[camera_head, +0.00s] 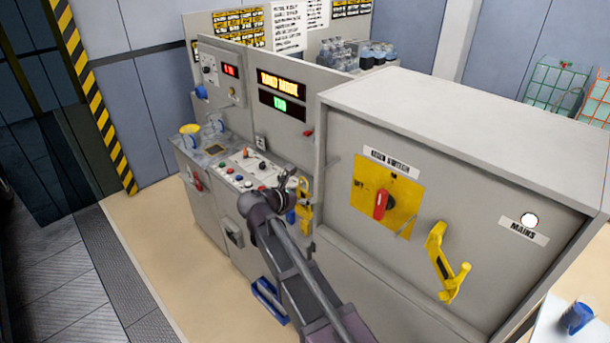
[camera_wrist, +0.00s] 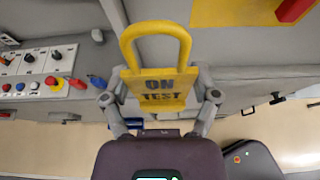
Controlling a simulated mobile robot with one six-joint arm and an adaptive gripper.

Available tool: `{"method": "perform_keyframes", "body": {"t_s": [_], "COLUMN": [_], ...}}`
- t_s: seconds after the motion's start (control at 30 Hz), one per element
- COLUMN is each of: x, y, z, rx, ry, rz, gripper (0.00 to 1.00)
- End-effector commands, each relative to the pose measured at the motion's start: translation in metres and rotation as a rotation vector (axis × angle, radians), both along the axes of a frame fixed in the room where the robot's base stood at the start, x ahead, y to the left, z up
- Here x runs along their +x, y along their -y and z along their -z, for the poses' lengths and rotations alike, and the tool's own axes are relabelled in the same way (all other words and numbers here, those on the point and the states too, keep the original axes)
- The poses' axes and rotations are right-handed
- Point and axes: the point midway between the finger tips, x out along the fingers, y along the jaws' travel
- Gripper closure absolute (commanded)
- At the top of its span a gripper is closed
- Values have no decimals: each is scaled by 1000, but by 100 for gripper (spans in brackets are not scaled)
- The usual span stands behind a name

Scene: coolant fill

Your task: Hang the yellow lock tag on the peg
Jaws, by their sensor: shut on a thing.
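The yellow lock tag (camera_wrist: 158,112) has a looped shackle and the dark words "ON TEST". In the wrist view it is between the two fingers of my gripper (camera_wrist: 160,98), which is shut on its sides. The loop stands clear beyond the fingertips. In the head view the tag (camera_head: 304,203) shows small beside my gripper (camera_head: 289,186), in front of the control desk and left of the large grey cabinet. I cannot pick out the peg for certain in either view.
The grey cabinet (camera_head: 350,225) has a red rotary switch (camera_head: 381,205) on a yellow plate and a yellow lever (camera_head: 439,262). The control desk (camera_head: 240,172) carries several buttons. A blue tray (camera_head: 268,300) lies on the floor.

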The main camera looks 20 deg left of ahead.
Motion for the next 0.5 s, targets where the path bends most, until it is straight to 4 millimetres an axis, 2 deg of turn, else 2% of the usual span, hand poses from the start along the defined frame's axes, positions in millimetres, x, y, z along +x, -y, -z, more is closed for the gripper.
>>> {"method": "perform_keyframes", "body": {"t_s": [0.03, 0.13, 0.5], "x": [2, 4, 6], "y": [0, 2, 3], "z": [-12, -19, -22], "rx": [0, 0, 0], "ry": [0, 0, 0], "rz": [0, 1, 2], "gripper": [69, 69, 69]}}
